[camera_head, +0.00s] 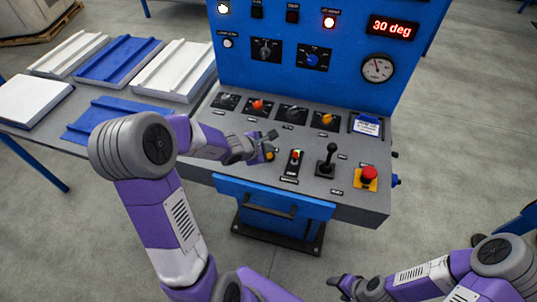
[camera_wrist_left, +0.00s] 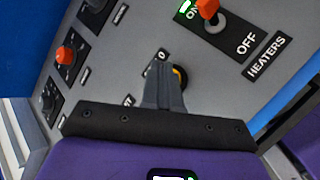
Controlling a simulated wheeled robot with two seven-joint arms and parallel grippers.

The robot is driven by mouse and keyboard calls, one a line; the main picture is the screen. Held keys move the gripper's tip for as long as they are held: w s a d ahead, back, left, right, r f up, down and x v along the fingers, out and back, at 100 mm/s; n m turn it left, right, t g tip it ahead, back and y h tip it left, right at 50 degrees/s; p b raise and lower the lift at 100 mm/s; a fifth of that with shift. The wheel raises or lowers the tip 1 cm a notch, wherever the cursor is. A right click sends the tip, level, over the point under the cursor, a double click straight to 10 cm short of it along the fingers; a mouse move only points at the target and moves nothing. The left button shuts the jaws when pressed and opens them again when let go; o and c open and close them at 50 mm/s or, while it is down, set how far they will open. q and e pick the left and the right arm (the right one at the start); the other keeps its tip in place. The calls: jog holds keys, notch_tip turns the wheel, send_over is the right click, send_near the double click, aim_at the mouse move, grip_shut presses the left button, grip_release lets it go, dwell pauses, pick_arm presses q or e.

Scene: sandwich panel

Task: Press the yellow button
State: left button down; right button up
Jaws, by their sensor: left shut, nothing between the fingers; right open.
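The yellow button (camera_wrist_left: 181,76) sits in a dark round collar on the grey console top. In the wrist view my left gripper's fingers (camera_wrist_left: 164,85) cover most of it, leaving a yellow edge at their right. In the head view a little of the button (camera_head: 270,155) shows at the tip of my left gripper (camera_head: 267,145). The left gripper is shut and empty, pointing down at the button; I cannot tell whether it touches. My right gripper (camera_head: 339,283) is open and empty at the bottom, away from the console.
Right of the button stand a heater switch with a red tip (camera_head: 295,156), a black joystick (camera_head: 328,158) and a red emergency button (camera_head: 369,175). Several knobs line the row behind. A blue upright panel (camera_head: 340,85) rises at the back. Panels lie on the left table.

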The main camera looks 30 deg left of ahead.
pick_arm(q)
jog(key=shift+f, duration=0.1)
dwell(0.3)
jog(key=shift+f+b, duration=0.35)
jog(key=shift+b, duration=0.25)
jog(key=shift+f+b, duration=0.45)
jog(key=shift+b, duration=0.1)
dwell(0.4)
dwell(0.4)
jog(key=shift+r+p, duration=0.7)
jog(key=shift+r, duration=0.15)
notch_tip(320, 180, up, 5)
jog(key=p, duration=0.4)
jog(key=shift+r+p, duration=0.1)
jog(key=shift+p, duration=0.2)
